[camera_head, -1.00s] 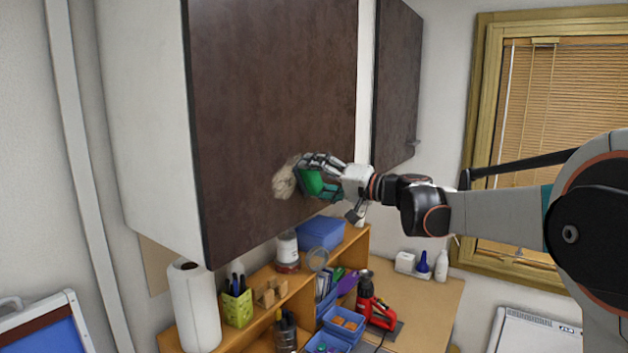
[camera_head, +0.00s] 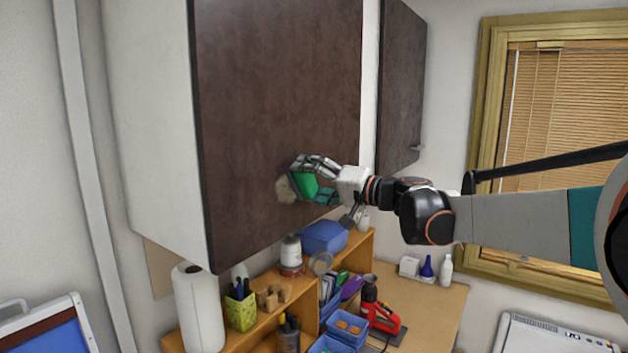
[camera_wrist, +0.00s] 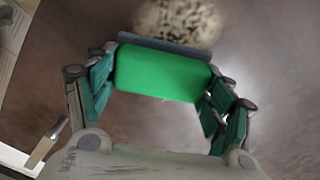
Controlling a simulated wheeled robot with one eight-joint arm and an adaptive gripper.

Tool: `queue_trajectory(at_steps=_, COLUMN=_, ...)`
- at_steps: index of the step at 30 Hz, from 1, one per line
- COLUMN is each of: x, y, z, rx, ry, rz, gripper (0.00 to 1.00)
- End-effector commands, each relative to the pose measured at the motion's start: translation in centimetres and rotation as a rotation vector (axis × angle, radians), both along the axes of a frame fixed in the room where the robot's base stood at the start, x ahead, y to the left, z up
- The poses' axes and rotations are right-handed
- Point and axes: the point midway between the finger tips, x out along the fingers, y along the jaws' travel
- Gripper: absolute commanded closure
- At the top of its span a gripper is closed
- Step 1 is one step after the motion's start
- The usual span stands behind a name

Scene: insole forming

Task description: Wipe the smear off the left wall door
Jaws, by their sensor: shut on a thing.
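The left wall door (camera_head: 275,110) is a dark brown cabinet front, shut. A pale beige smear (camera_head: 286,190) lies on its lower part, partly hidden behind my gripper. In the wrist view the smear (camera_wrist: 180,20) looks mottled and sits just beyond the held block. My gripper (camera_head: 304,184) is shut on a green block-like wiper (camera_wrist: 163,73) with a grey far edge. The green wiper also shows in the head view (camera_head: 305,187). It is at the door's face beside the smear; I cannot tell for certain whether it touches the door.
A second dark wall door (camera_head: 401,85) is to the right. Below, a wooden shelf holds a paper roll (camera_head: 198,308), a green pen holder (camera_head: 240,309), a white jar (camera_head: 291,253) and blue bins (camera_head: 344,328). A red tool (camera_head: 381,317) lies on the desk.

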Motion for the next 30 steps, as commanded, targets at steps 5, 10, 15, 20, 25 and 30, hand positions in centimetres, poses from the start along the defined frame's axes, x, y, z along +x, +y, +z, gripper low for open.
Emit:
queue_trajectory(at_steps=5, x=-0.9, y=0.8, z=0.0, rx=0.000, ry=0.000, rz=0.004, gripper=0.45)
queue_trajectory(at_steps=10, x=-1.9, y=1.6, z=0.0, rx=0.000, ry=0.000, rz=0.002, gripper=0.45)
queue_trajectory(at_steps=15, x=-2.9, y=2.4, z=0.0, rx=0.000, ry=0.000, rz=0.002, gripper=0.45)
queue_trajectory(at_steps=20, x=-3.2, y=2.6, z=0.0, rx=0.000, ry=0.000, rz=0.002, gripper=0.45)
queue_trajectory(at_steps=25, x=-3.9, y=3.2, z=0.0, rx=0.000, ry=0.000, rz=0.002, gripper=0.45)
queue_trajectory(at_steps=30, x=-5.0, y=4.1, z=0.0, rx=0.000, ry=0.000, rz=0.004, gripper=0.45)
